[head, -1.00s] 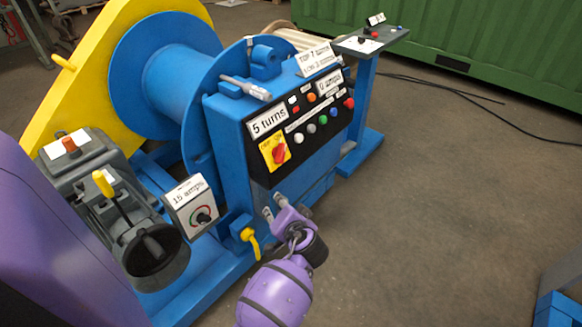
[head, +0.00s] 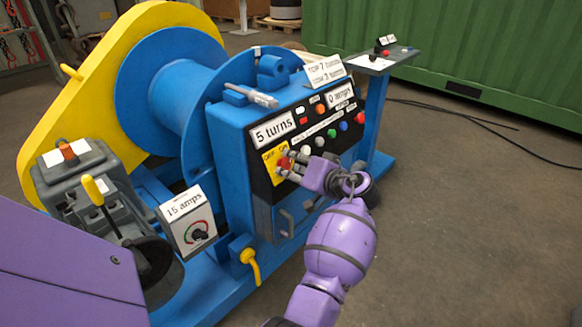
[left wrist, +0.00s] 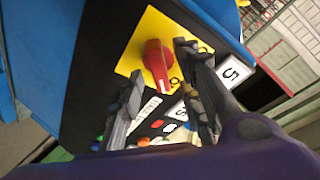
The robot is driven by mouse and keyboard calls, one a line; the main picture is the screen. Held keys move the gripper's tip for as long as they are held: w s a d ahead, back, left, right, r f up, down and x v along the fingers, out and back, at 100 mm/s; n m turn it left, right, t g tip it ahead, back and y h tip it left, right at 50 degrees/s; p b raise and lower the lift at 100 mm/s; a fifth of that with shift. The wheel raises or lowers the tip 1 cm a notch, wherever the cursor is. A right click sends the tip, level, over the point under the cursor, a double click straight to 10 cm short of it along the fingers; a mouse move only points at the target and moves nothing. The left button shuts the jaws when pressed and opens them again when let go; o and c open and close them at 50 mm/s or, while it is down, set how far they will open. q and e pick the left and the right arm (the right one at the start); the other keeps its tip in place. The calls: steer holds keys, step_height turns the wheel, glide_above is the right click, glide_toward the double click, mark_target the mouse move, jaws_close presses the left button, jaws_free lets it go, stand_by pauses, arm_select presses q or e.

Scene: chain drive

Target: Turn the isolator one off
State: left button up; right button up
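The isolator is a red rotary knob (left wrist: 157,65) on a yellow plate (head: 269,163), at the left end of the black control panel below the "5 turns" display. In the head view the plate carries lettering, and my gripper partly covers the knob. My left gripper (head: 287,168) is at the knob, reaching it from the lower right. In the left wrist view its two dark fingers (left wrist: 160,66) are spread with the knob between their tips, and gaps show on both sides. I cannot tell exactly which mark the knob points to. My right gripper is not in view.
Several coloured buttons (head: 343,127) sit on the panel just right of the gripper. A grey "15 amps" box (head: 188,222) and a yellow lever (head: 94,190) are at the lower left. A pedestal (head: 372,110) stands behind right.

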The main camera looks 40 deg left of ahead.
arm_select(q)
steer(key=shift+w+a+f, duration=0.15)
steer(key=shift+a+f, duration=0.05)
steer(key=shift+a, duration=0.45)
steer(key=c, duration=0.8)
jaws_close()
